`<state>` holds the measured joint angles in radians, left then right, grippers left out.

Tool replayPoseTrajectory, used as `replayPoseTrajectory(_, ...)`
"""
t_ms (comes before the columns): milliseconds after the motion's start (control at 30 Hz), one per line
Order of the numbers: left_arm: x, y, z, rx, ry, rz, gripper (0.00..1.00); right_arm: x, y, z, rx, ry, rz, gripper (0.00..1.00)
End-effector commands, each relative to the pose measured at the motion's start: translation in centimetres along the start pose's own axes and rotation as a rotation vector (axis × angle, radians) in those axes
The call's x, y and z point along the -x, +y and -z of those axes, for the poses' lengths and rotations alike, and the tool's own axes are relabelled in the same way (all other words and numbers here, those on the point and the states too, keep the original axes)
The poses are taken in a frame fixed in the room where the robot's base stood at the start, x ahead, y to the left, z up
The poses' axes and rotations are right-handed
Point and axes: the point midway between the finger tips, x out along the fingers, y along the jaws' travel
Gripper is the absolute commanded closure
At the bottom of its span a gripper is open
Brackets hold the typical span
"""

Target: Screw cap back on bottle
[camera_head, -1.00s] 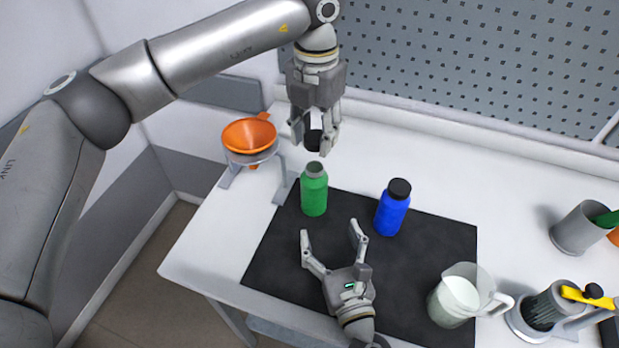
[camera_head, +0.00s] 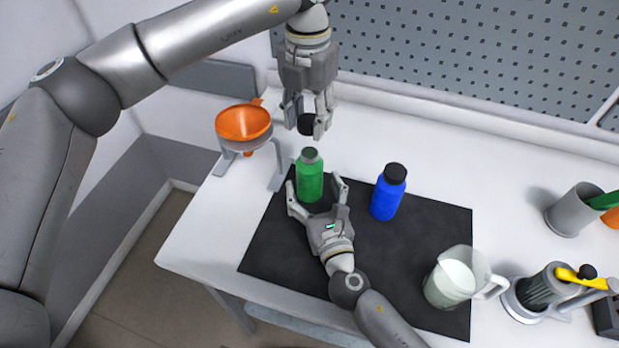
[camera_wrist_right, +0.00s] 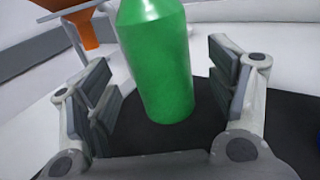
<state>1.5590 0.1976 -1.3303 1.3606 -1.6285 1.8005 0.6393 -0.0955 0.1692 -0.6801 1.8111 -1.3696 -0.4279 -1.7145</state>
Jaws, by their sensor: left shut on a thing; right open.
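The green bottle (camera_head: 310,180) stands upright on the black mat, its grey neck uncapped. My left gripper (camera_head: 307,122) is shut on the black cap (camera_head: 306,125) and holds it above the bottle's neck, apart from it. My right gripper (camera_head: 317,192) is open, its fingers on either side of the bottle's lower body. In the right wrist view the green bottle (camera_wrist_right: 158,62) stands between and beyond the two open fingers (camera_wrist_right: 165,92), with gaps on both sides. Its neck is outside that view.
A blue bottle (camera_head: 388,192) with a black cap stands to the right on the black mat (camera_head: 290,255). An orange funnel (camera_head: 243,122) sits in a stand at the left. A pitcher of white contents (camera_head: 452,280) and a grey cup (camera_head: 573,210) stand at the right.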

Motion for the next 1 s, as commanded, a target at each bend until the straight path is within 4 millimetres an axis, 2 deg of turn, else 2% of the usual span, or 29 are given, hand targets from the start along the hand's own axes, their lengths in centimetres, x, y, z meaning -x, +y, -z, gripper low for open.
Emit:
replayPoseTrajectory(100,0.0,0.0,0.0,0.000,0.000,0.000,0.68,-1.9,0.0,-0.1,0.000,-0.002,0.001,0.22)
replayPoseTrajectory(233,0.0,0.0,0.0,0.000,0.000,0.000,0.68,-3.1,-0.1,0.0,0.000,-0.001,0.001,0.22)
replayPoseTrajectory(633,0.0,0.0,0.0,0.000,0.000,0.000,0.68,-3.6,0.0,0.0,0.000,0.000,0.000,0.22)
replayPoseTrajectory(1000,0.0,0.0,0.0,0.000,0.000,0.000,0.68,-3.6,0.0,0.0,0.000,0.000,0.000,0.68)
